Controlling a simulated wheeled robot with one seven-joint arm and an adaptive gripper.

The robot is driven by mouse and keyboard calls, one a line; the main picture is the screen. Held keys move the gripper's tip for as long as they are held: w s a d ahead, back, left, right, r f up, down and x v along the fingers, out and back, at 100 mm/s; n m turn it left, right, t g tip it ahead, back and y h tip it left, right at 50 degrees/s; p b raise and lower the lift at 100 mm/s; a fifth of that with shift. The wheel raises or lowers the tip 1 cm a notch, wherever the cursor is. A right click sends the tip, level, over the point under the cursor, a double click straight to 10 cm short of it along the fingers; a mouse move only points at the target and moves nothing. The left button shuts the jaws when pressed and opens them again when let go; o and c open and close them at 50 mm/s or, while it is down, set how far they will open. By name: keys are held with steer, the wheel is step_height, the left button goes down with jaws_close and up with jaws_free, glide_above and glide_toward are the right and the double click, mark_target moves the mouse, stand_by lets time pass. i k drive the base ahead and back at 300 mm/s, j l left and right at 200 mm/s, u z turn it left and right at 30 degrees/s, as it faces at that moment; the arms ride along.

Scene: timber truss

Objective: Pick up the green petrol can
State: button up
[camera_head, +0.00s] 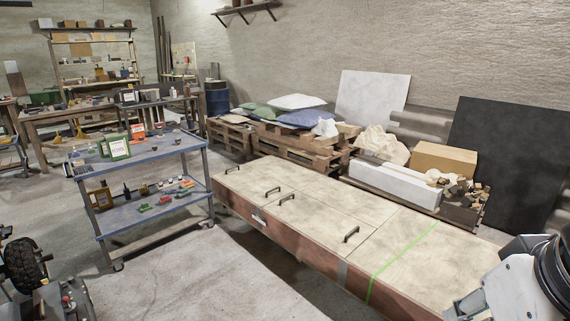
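A small green container with a pale front (114,147) stands upright on the top shelf of the blue cart (165,147), left of centre. It is too small to tell whether it is the petrol can. Another green object (44,98) sits on the workbench at the far left and looks box-like; its kind is unclear too. No other clear petrol can shows. Part of my arm (525,280) fills the lower right corner. My gripper itself is not visible.
A long low wooden chest (335,205) with black handles and a green stripe runs across the middle. Pallets (265,140) with cushions and a cardboard box (443,158) stand behind it. Bare floor (215,275) lies in front of the cart. A wheeled machine (22,262) stands at lower left.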

mark_target(119, 147)
steer(key=i+j+u, duration=0.1)
steer(key=i+u, duration=0.2)
steer(key=i, duration=0.25)
steer(key=i+u, duration=0.25)
steer(key=i, duration=0.35)
steer(key=i+l+u, duration=0.15)
steer(key=i+u, duration=0.15)
steer(key=i, duration=0.25)
steer(key=i+l+u, duration=0.25)
steer(key=i, duration=0.3)
steer(key=i+j+u, duration=0.1)
steer(key=i+u, duration=0.2)
steer(key=i, duration=0.25)
steer(key=i+u, duration=0.25)
steer(key=i, duration=0.3)
steer(key=i+j+z, duration=0.55)
steer(key=j, duration=0.25)
steer(key=i, duration=0.1)
